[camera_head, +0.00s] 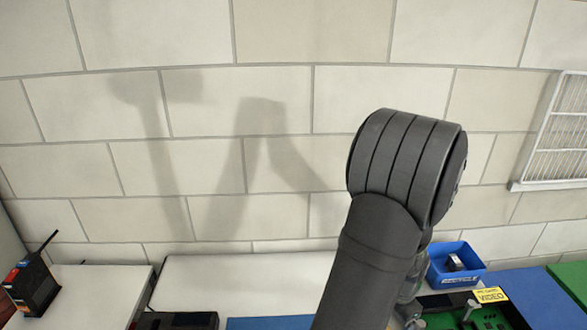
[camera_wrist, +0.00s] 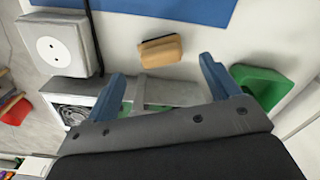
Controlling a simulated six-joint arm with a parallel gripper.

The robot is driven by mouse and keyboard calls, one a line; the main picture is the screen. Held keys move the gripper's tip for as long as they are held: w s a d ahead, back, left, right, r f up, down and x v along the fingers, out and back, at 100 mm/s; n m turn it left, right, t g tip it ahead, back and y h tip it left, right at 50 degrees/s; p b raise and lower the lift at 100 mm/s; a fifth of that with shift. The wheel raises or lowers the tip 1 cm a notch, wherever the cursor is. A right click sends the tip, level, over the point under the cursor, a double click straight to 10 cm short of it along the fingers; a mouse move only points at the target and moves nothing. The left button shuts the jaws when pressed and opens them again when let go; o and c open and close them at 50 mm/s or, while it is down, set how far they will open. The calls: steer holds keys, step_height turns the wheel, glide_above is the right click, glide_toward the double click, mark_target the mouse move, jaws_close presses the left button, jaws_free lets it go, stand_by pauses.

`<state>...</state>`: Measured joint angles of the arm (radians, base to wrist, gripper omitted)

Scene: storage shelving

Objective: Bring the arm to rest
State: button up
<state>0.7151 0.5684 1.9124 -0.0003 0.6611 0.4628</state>
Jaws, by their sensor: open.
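My gripper (camera_wrist: 161,68) shows in the wrist view with its two blue fingers spread apart. No object is held between them. A white surface lies beyond the fingers, with a small tan and orange block (camera_wrist: 160,50) on it. I cannot tell how far the fingers are from that surface. In the head view my dark grey arm (camera_head: 375,255) rises from the bottom, right of centre, with a rounded joint at its top. The gripper itself cannot be made out in the head view.
A blue bin (camera_head: 455,266) with a small item inside stands right of my arm. A black device with an antenna (camera_head: 33,287) stands far left. A brick wall (camera_head: 300,35) and white vent (camera_head: 560,130) lie behind. In the wrist view are a white box (camera_wrist: 52,45) and green object (camera_wrist: 262,84).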

step_height(320, 180, down, 8)
steer(key=shift+r, duration=0.15)
stand_by(0.4)
steer(key=shift+r, duration=0.15)
